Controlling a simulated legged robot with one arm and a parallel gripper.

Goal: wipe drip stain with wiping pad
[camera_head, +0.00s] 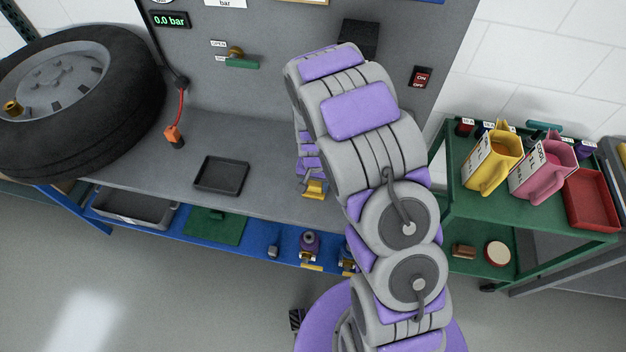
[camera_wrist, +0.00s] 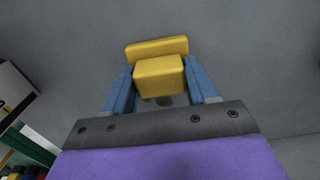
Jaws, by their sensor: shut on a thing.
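My gripper (camera_wrist: 158,88) has its two blue fingers closed on the sides of a yellow wiping pad (camera_wrist: 158,76), a block with a wider plate at its far side. The pad also shows in the head view (camera_head: 314,190), at the front part of the grey bench top, below my arm. Whether it touches the surface I cannot tell. A small dark brownish spot (camera_wrist: 165,102), perhaps the drip stain, shows between the fingers just below the pad in the wrist view, partly hidden. In the head view my arm hides that area.
A black tray (camera_head: 221,175) lies on the bench (camera_head: 270,190) left of the pad. A large tyre (camera_head: 75,95) stands at the left. A green cart (camera_head: 480,215) with yellow and pink jugs and a red tray is at the right. A blue lower shelf runs beneath the bench.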

